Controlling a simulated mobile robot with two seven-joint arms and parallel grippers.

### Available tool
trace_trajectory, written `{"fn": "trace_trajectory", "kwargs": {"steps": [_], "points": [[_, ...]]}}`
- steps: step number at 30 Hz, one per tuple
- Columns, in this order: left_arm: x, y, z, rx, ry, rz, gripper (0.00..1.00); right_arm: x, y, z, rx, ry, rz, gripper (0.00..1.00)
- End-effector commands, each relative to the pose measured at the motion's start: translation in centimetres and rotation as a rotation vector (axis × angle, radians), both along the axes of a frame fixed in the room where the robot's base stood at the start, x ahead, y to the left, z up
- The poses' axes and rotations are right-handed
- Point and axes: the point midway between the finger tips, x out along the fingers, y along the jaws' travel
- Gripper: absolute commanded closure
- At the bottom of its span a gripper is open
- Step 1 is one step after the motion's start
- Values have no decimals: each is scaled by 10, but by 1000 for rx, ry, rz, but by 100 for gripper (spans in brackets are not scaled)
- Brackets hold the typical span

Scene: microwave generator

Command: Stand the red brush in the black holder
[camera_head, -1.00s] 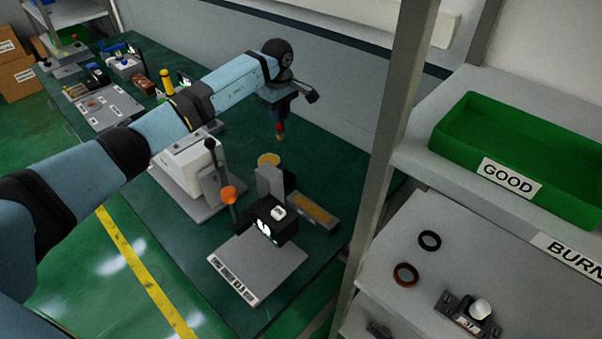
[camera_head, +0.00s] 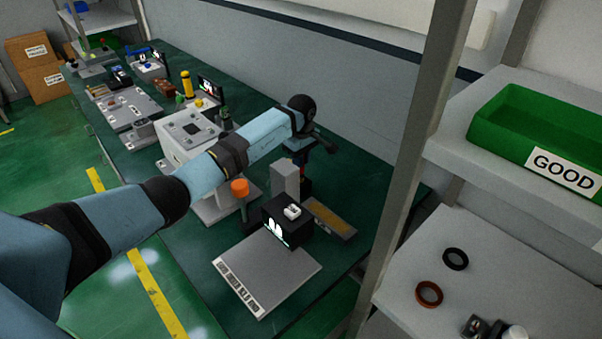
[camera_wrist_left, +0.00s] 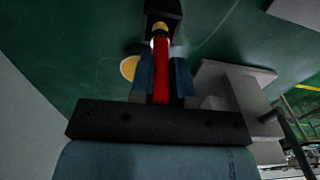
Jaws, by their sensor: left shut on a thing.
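My left gripper (camera_head: 303,152) is beyond the grey upright block in the head view, pointing down. In the left wrist view, its blue fingers (camera_wrist_left: 162,80) are shut on the red brush (camera_wrist_left: 161,70). The brush's yellowish tip end points at the black holder (camera_wrist_left: 163,8) at the top of that view. The tip end overlaps the holder's edge; I cannot tell whether it is inside or only above. In the head view, a bit of the red brush (camera_head: 302,166) shows under the gripper. The holder (camera_head: 306,187) is mostly hidden behind the grey block. My right gripper is not in view.
The grey upright block (camera_head: 285,182) and a black device on a grey plate (camera_head: 265,275) stand close in front. A yellow disc (camera_wrist_left: 128,68) lies beside the brush in the wrist view. A white machine (camera_head: 188,140) is to the left; a shelf post (camera_head: 418,150) rises right.

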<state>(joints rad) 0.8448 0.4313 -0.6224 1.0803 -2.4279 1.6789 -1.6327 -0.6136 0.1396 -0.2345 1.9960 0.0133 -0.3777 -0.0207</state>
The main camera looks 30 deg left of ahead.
Motion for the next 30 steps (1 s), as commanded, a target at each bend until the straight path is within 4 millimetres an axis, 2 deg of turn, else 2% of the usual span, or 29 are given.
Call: {"fn": "trace_trajectory", "kwargs": {"steps": [7, 20, 21, 23, 24, 30], "points": [[0, -1, -39, -1, 0, 0, 100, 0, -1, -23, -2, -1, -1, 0], [0, 0, -44, 2, -1, 0, 100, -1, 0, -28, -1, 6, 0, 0], [0, 0, -42, 1, 0, 0, 74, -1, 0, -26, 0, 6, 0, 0], [0, 0, -42, 1, 0, 0, 61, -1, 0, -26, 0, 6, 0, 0], [0, 0, -42, 1, 0, 0, 58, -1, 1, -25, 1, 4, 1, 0], [0, 0, -42, 0, 0, 0, 58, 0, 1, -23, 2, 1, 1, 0]]}}
